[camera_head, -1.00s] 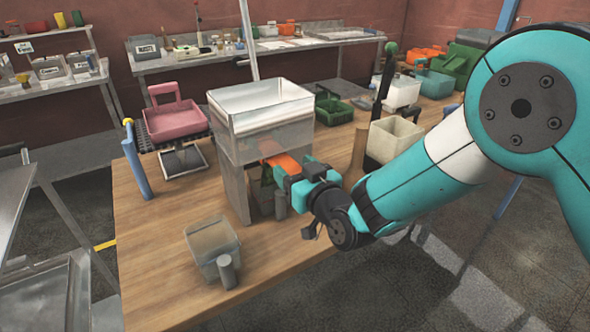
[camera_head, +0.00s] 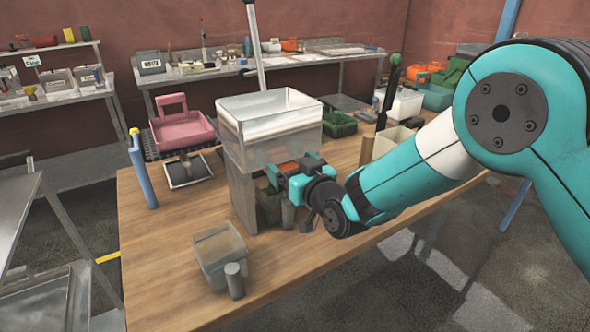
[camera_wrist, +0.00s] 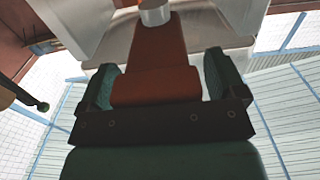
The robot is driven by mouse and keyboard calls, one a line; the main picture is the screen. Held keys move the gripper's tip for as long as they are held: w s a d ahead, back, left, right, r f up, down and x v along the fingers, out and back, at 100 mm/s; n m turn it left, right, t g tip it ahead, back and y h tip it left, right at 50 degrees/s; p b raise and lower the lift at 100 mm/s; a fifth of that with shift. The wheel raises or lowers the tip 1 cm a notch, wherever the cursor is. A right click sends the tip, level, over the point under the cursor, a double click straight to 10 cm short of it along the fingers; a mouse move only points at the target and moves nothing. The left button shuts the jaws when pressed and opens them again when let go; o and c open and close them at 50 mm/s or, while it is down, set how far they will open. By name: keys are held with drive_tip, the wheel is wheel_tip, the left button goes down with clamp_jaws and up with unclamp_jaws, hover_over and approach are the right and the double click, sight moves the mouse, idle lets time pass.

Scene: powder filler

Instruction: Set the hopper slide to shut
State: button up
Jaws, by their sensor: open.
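The hopper (camera_head: 268,130) is a clear, square-topped bin on a grey metal stand (camera_head: 241,195) on the wooden bench. An orange-red hopper slide (camera_head: 287,168) shows under its front right side. In the wrist view the slide (camera_wrist: 155,70) runs away from me toward a pale round post (camera_wrist: 155,14) below the hopper. My gripper (camera_head: 292,182) is at the slide. In the wrist view my gripper (camera_wrist: 160,88) is open, with one teal finger on each side of the slide's near end. I cannot tell whether either finger touches it.
A clear tub with a grey cylinder (camera_head: 220,250) stands at the bench's front left. A pink scoop-like tray (camera_head: 182,130) and a blue post (camera_head: 142,175) are behind on the left. Pale bins (camera_head: 392,138) stand right of the hopper, near my arm.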

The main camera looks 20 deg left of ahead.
drive_tip(key=b+v, duration=1)
drive_tip(key=v, duration=0.7)
drive_tip(key=shift+d+b, duration=0.2)
drive_tip(key=shift+b, duration=0.15)
drive_tip(key=shift+s+r, duration=0.1)
drive_tip(key=s+d+m+g+h+p, duration=0.2)
drive_tip(key=s+d+g+h, duration=0.6)
drive_tip(key=s+d, duration=1)
drive_tip(key=s+g, duration=0.1)
drive_tip(key=g, duration=0.3)
drive_tip(key=shift+g+h+p, duration=0.3)
drive_tip(key=shift+h+p, duration=0.05)
drive_tip(key=shift+h, duration=0.05)
